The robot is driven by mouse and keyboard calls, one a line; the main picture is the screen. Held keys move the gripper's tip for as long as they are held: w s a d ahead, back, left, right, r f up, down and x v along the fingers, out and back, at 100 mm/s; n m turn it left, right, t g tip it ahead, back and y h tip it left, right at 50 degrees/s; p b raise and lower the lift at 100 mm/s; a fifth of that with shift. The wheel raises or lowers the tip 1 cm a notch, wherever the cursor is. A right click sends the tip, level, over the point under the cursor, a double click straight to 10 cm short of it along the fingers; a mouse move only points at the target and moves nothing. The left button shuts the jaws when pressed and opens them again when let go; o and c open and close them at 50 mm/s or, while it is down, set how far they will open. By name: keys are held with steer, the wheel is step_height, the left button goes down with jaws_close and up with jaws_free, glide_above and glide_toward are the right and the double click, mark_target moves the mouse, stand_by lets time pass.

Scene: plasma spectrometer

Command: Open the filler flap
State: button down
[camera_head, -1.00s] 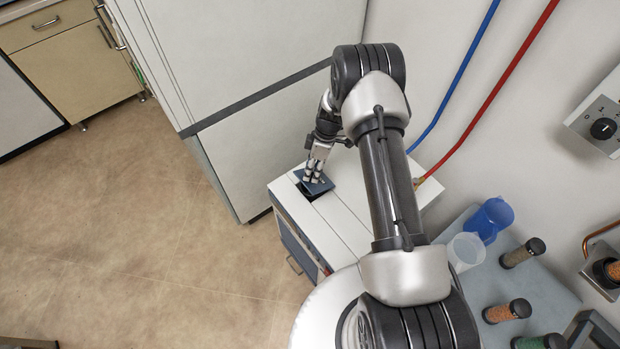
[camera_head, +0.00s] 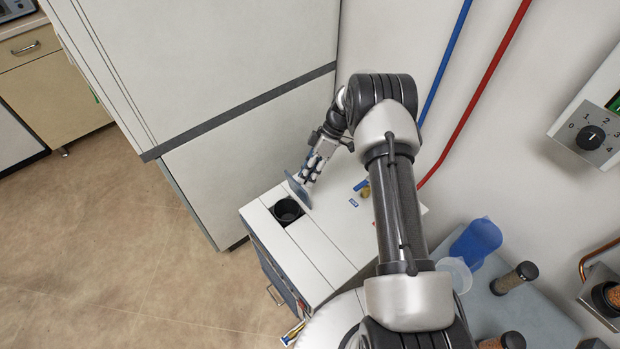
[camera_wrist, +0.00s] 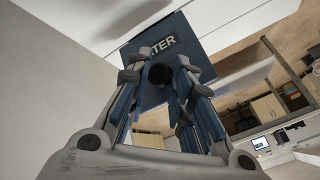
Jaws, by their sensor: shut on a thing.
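The filler flap (camera_head: 297,191) is a blue plate on top of a white cabinet, standing raised and steeply tilted at the right edge of a dark filler opening (camera_head: 288,210). The opening is uncovered and shows a round black mouth. My gripper (camera_head: 308,176) is right of the flap and shut on it. In the wrist view the flap (camera_wrist: 181,62) fills the space beyond my fingers, with white letters "TER" readable and the rest hidden. A round black part (camera_wrist: 160,74) of it shows between the fingertips of my gripper (camera_wrist: 162,80).
The white cabinet top (camera_head: 335,235) is clear around the opening. A tall white cabinet (camera_head: 240,130) stands behind it. Blue (camera_head: 446,60) and red (camera_head: 490,90) pipes run along the wall. A blue jug (camera_head: 476,240) and dark-capped jars (camera_head: 514,278) stand at lower right.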

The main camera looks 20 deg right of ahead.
steer(key=shift+d+f+g+y, duration=0.2)
steer(key=shift+d+f, duration=0.15)
steer(key=shift+f, duration=0.2)
steer(key=shift+d+f+g+y, duration=0.1)
steer(key=shift+d+f+y, duration=0.15)
steer(key=shift+f, duration=0.3)
steer(key=c, duration=1.8)
jaws_free()
steer(key=shift+a, duration=0.1)
steer(key=shift+c, duration=0.2)
steer(key=o, duration=0.5)
steer(key=shift+w+a+f, duration=0.1)
steer(key=shift+w+f, duration=0.05)
steer(key=shift+w+r, duration=0.1)
steer(key=shift+r, duration=0.1)
steer(key=v, duration=1.2)
steer(key=shift+d+f, duration=0.15)
steer(key=shift+d, duration=0.1)
